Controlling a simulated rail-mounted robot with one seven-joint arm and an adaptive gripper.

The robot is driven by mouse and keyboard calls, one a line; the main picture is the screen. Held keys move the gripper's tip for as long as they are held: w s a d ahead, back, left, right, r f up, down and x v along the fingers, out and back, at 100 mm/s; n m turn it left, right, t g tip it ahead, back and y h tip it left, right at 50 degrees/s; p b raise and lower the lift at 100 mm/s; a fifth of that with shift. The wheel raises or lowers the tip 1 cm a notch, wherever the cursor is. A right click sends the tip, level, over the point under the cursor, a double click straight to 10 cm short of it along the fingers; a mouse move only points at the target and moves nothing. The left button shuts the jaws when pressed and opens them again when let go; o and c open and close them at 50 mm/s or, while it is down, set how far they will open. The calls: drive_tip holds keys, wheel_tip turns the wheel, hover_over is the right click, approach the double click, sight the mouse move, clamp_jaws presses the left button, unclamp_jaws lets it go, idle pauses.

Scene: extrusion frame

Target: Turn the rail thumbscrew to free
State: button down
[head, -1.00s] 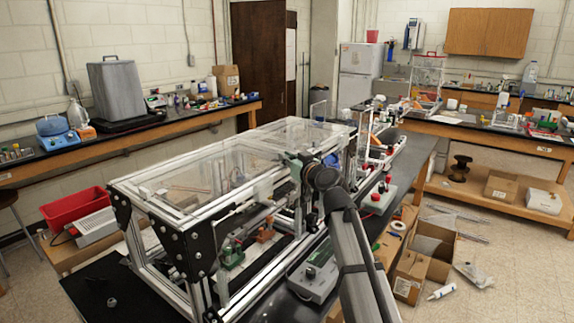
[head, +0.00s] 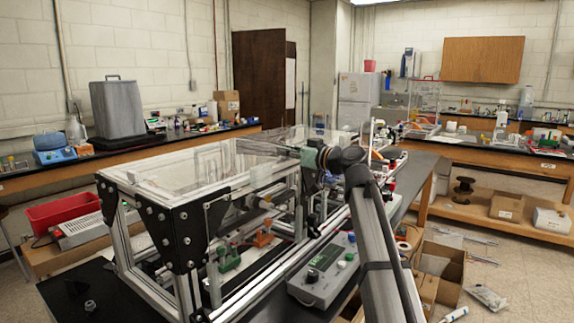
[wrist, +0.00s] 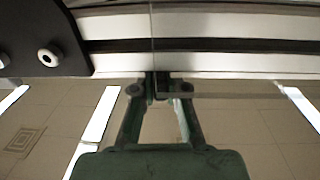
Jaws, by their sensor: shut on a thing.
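In the wrist view, my gripper (wrist: 157,87) has its fingers close together at the lower edge of an aluminium extrusion rail (wrist: 220,62). They are shut on a small dark part there, which looks like the rail thumbscrew. The fingertips hide most of it, so its turn angle cannot be seen. In the head view, the green body of my gripper stands at the right side of the clear-topped extrusion frame (head: 150,190), near its upper rail. Its fingertips are hidden there.
A black corner plate (wrist: 38,50) with bolts is left of my fingers in the wrist view. Green and orange fixtures (head: 228,258) stand inside the frame. Open boxes lie on the floor at right.

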drive_tip(key=shift+n+g+y+b, duration=0.3)
drive_tip(key=shift+n+g+b, duration=0.1)
drive_tip(key=shift+g+b, duration=0.15)
drive_tip(key=c, duration=1.2)
unclamp_jaws()
drive_tip(key=v, duration=1.2)
